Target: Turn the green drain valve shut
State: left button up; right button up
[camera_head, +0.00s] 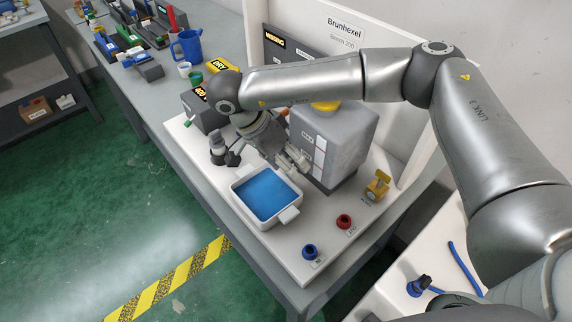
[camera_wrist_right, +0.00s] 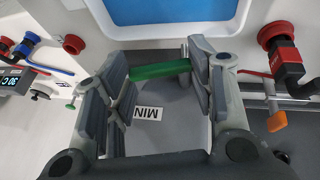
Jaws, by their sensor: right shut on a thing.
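In the right wrist view a green valve handle (camera_wrist_right: 160,70) lies as a bar across the gap between the fingers of my right gripper (camera_wrist_right: 160,80). The gripper is shut on it. In the head view my right gripper (camera_head: 290,160) reaches down beside the grey tank (camera_head: 340,135) with the yellow cap, just behind the white tray (camera_head: 242,203) of blue liquid. The green handle is hidden there by the gripper and arm. My left gripper is not in view.
A blue fitting (camera_head: 310,252), a red fitting (camera_head: 344,221) and a yellow valve (camera_head: 377,185) stand on the bench's near right part. A red valve (camera_wrist_right: 286,62) and an orange knob (camera_wrist_right: 277,121) are right of the fingers in the wrist view.

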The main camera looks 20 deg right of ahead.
jog(key=shift+s+t+b, duration=0.1)
jog(key=shift+t+b, duration=0.3)
jog(key=shift+b, duration=0.05)
jog(key=o, duration=1)
jog(key=v, duration=1.2)
jog(key=shift+d, duration=0.2)
jog(key=shift+c, duration=0.2)
